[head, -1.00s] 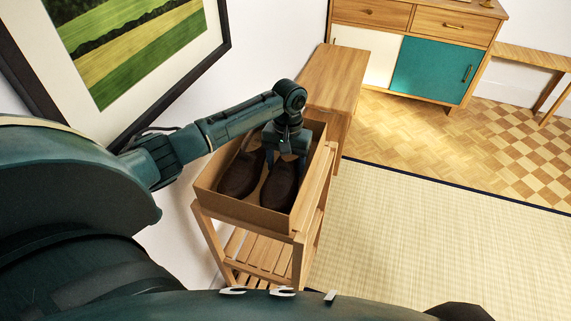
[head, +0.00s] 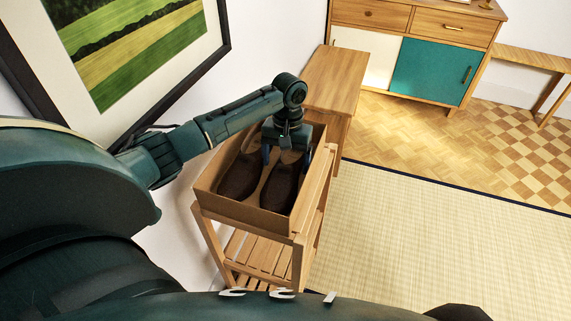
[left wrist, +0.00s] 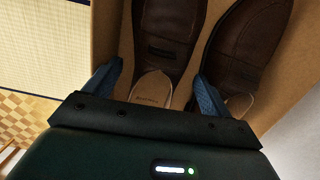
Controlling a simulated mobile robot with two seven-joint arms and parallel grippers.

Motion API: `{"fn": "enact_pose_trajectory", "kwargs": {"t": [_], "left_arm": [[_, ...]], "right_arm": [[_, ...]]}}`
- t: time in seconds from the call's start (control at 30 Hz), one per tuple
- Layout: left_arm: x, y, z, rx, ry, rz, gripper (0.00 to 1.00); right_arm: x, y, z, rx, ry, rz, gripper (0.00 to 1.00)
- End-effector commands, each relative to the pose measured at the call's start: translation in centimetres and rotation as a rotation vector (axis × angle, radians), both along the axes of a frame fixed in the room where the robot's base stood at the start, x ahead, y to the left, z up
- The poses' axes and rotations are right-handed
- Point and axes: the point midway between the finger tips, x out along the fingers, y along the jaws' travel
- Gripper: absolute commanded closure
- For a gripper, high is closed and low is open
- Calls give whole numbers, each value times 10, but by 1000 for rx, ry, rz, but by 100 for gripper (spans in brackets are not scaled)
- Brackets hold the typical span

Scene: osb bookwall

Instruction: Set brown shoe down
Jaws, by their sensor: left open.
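Two brown shoes lie side by side in an open cardboard box (head: 242,212). The left shoe in the head view (head: 240,178) and the right shoe (head: 280,188) both rest low inside it, toes toward the near side. My left gripper (head: 287,158) reaches down over the heel end of the right shoe, jaws apart. In the left wrist view, the open fingers (left wrist: 158,78) stand on either side of that shoe's heel opening (left wrist: 152,88), with the other shoe (left wrist: 245,55) beside it. Whether a finger touches the shoe is unclear. My right gripper is out of view.
The box stands on a slatted wooden rack (head: 262,255) against the white wall. A wooden bench or cabinet (head: 330,78) adjoins behind it. A framed picture (head: 140,50) hangs close to my left arm. The floor mat (head: 440,240) to the right is clear.

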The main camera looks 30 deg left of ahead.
Motion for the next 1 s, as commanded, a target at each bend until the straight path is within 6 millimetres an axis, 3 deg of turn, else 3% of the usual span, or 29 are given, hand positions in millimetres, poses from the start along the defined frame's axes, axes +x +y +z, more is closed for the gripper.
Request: {"fn": "enact_pose_trajectory", "kwargs": {"t": [0.2,0.43,0.63,1.0], "left_arm": [[7,1,49,-1,-4,-2,17],[11,2,88,-1,-3,-1,17],[12,3,101,-2,-2,-1,17],[12,3,101,-1,0,-1,17]], "right_arm": [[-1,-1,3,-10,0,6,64],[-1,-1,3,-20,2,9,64],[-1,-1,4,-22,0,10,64],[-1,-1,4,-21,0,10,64]]}}
